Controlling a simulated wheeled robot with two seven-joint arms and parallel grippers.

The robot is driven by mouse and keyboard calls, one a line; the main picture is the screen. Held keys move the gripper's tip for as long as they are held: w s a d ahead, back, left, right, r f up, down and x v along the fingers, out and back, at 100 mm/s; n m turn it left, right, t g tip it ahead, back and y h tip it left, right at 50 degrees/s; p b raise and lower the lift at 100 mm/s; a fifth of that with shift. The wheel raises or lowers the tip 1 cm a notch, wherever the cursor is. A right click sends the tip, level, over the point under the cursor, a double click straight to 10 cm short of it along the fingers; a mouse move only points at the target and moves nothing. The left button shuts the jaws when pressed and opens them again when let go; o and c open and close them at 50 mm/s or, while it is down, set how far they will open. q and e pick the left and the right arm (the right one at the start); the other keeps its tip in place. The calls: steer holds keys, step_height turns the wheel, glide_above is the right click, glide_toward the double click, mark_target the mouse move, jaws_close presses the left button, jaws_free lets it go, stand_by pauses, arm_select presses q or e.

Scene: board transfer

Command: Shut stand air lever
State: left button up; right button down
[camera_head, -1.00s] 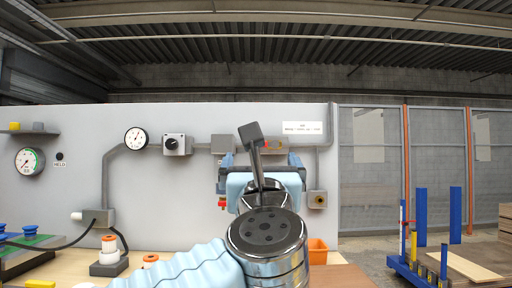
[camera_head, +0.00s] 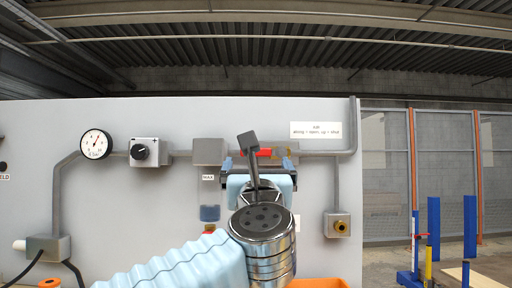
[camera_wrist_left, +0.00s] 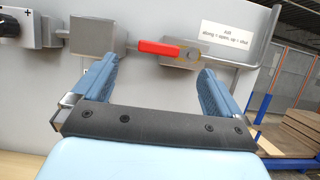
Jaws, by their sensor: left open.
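The red air lever (camera_wrist_left: 158,47) lies along the pipe, roughly horizontal, with its pivot on a grey valve body (camera_wrist_left: 185,57) at its right end. In the head view the red lever (camera_head: 263,152) shows partly behind my arm. A white label (camera_head: 316,130) above right of it reads roughly "along = open, up = shut". My left gripper (camera_wrist_left: 158,75) is open and empty; its two blue fingers point at the wall, either side of the lever's lower area. In the head view the left gripper (camera_head: 258,168) is partly hidden by my wrist. Contact with the lever cannot be told.
A grey box (camera_head: 208,152) with a MAX-marked blue bowl (camera_head: 210,213) below sits left of the valve. A gauge (camera_head: 96,144) and black knob (camera_head: 139,152) are further left. A grey box with a brass fitting (camera_head: 340,226) is lower right. An orange bin (camera_head: 318,283) is below.

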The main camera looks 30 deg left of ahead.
arm_select(q)
steer(key=p+x, duration=0.2)
steer(key=x, duration=0.6)
steer(key=shift+w+a+p, duration=0.2)
steer(key=shift+w+p, duration=0.05)
steer(key=shift+p, duration=0.05)
steer(key=shift+r, duration=0.1)
steer(key=shift+c, duration=0.5)
steer(key=c, duration=1.4)
